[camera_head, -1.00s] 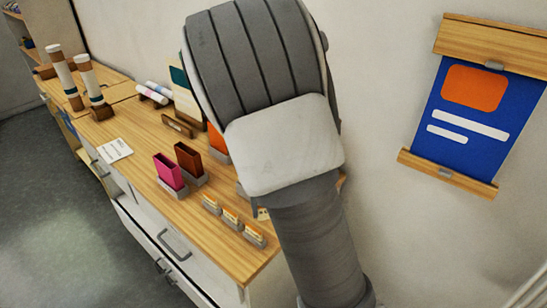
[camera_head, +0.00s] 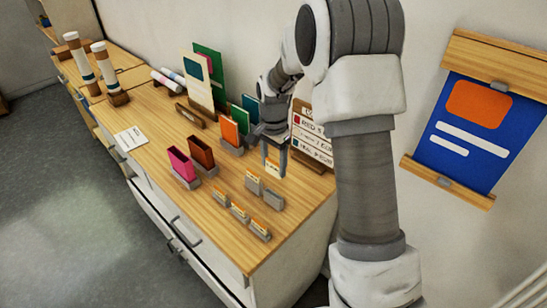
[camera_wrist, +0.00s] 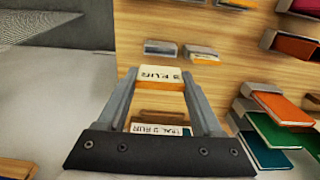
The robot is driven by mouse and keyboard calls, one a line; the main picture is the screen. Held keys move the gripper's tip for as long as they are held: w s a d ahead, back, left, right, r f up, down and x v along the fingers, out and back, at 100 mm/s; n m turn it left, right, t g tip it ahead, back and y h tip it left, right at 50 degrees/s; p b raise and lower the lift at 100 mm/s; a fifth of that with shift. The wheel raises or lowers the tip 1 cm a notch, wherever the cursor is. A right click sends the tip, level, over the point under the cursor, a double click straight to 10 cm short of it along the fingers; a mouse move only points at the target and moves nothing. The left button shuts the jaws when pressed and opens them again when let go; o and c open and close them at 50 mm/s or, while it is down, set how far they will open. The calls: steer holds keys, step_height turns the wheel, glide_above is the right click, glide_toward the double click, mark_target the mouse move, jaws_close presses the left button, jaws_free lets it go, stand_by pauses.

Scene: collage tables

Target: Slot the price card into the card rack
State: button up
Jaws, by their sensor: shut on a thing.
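My gripper (camera_head: 272,160) is shut on a small price card (camera_head: 271,169), cream with an orange edge. In the wrist view the card (camera_wrist: 160,75) sits between the fingertips with its "EUR" lettering facing the camera. It is held above the wooden top, apart from the rack. Small grey slot holders of the card rack stand in front of it.
Pink (camera_head: 181,164) and brown (camera_head: 201,152) pieces stand in grey holders at left. Orange (camera_head: 230,132), green (camera_head: 240,118) and teal booklets stand behind. A lettered price board (camera_head: 312,138) stands close behind my gripper. The front right of the cabinet top (camera_head: 300,215) is clear.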

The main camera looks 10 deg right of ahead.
steer(key=shift+f+b, duration=2.5)
steer(key=shift+f, duration=1.45)
steer(key=shift+f+b, duration=0.55)
steer(key=shift+f, duration=0.05)
steer(key=shift+f, duration=0.1)
steer(key=shift+w+f+b, duration=0.1)
steer(key=shift+f+b, duration=0.4)
steer(key=shift+f, duration=0.05)
steer(key=o, duration=1.3)
steer(key=shift+o, duration=0.2)
